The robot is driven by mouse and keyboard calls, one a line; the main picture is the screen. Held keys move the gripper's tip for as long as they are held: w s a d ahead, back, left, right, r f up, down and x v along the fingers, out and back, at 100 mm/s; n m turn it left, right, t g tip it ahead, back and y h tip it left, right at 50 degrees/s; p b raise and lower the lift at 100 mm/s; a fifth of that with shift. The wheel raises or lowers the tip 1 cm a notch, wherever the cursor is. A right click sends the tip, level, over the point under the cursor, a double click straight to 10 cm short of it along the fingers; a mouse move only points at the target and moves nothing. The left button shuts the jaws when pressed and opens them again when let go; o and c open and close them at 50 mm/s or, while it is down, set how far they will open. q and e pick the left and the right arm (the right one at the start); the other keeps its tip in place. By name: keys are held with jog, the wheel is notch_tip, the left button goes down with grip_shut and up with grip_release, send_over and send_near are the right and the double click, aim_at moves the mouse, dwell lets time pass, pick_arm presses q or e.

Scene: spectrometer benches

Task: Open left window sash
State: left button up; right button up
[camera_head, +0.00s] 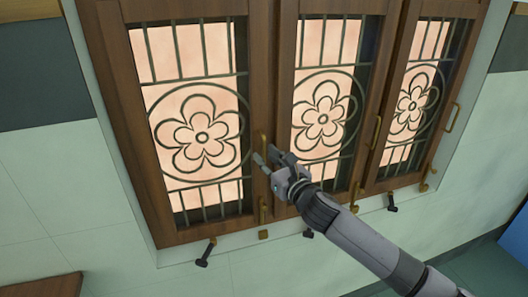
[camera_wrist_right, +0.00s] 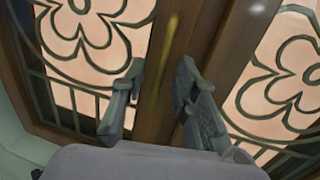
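The left window sash (camera_head: 197,120) is a brown wooden frame with a flower-pattern metal grille, at the left of the head view. It appears closed, in line with the other sashes. Its brass handle (camera_head: 264,146) is a vertical bar on its right stile. In the right wrist view, the handle (camera_wrist_right: 164,62) shows between my fingers. My right gripper (camera_head: 266,157) is at the lower part of this handle, with fingers apart on either side (camera_wrist_right: 160,78). I cannot tell if either finger touches the bar. My left gripper is not in view.
A middle sash (camera_head: 323,118) and a right sash (camera_head: 413,104) have brass handles too. A brass latch (camera_head: 263,215) hangs below the left sash's handle. Dark levers (camera_head: 206,252) stick out below the frame. A brown surface (camera_head: 40,287) is at lower left.

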jog(key=shift+x, duration=0.95)
jog(key=shift+c, duration=0.3)
grip_shut()
